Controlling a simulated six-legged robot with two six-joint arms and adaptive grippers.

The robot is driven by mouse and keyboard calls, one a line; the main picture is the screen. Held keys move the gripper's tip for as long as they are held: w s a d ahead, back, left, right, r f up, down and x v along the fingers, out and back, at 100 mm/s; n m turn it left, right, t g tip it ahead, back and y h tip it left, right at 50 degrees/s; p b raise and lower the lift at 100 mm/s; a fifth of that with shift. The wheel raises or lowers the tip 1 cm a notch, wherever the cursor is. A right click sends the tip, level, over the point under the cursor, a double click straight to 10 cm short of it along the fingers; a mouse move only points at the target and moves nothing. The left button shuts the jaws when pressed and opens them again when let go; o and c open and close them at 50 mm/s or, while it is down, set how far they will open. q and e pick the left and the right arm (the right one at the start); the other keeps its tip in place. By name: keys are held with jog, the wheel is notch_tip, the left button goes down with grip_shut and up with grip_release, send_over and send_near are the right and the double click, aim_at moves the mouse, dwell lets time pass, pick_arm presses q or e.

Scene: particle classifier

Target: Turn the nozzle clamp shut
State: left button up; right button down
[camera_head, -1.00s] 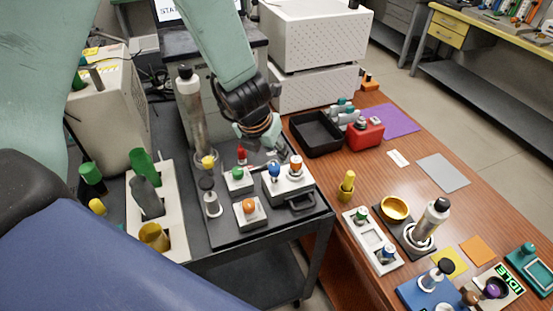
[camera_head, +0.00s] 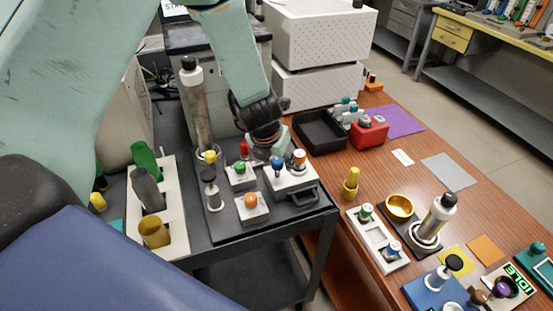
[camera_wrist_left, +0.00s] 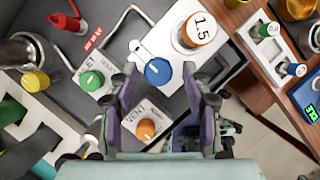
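My left gripper (camera_head: 270,150) is low over the black tray on the cart, beside the white control blocks. In the left wrist view my left gripper (camera_wrist_left: 159,76) is open, with a finger on each side of the blue knob (camera_wrist_left: 158,71); I cannot tell whether they touch it. The blue knob (camera_head: 278,163) sits on the white block (camera_head: 292,184) with an orange-topped dial (camera_head: 299,157) reading 1.5. A red handle (camera_head: 244,148) and a yellow knob (camera_head: 209,157) by the tall silver cylinder (camera_head: 196,105) also show. No readable label shows which is the nozzle clamp. My right gripper is out of view.
A green knob (camera_head: 240,167) and an orange knob marked VENT (camera_head: 251,200) stand close by. A black-topped plunger (camera_head: 212,192) is at the left. A white rack (camera_head: 173,203) lies further left. The wooden table (camera_head: 440,200) holds several small items.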

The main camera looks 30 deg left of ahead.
pick_arm(q)
jog(key=shift+w+a+f, duration=0.2)
jog(key=shift+w+f, duration=0.05)
jog(key=c, duration=0.5)
jog(key=shift+d+r, duration=0.1)
jog(key=shift+d, duration=0.05)
jog(key=shift+c, duration=1.2)
grip_shut()
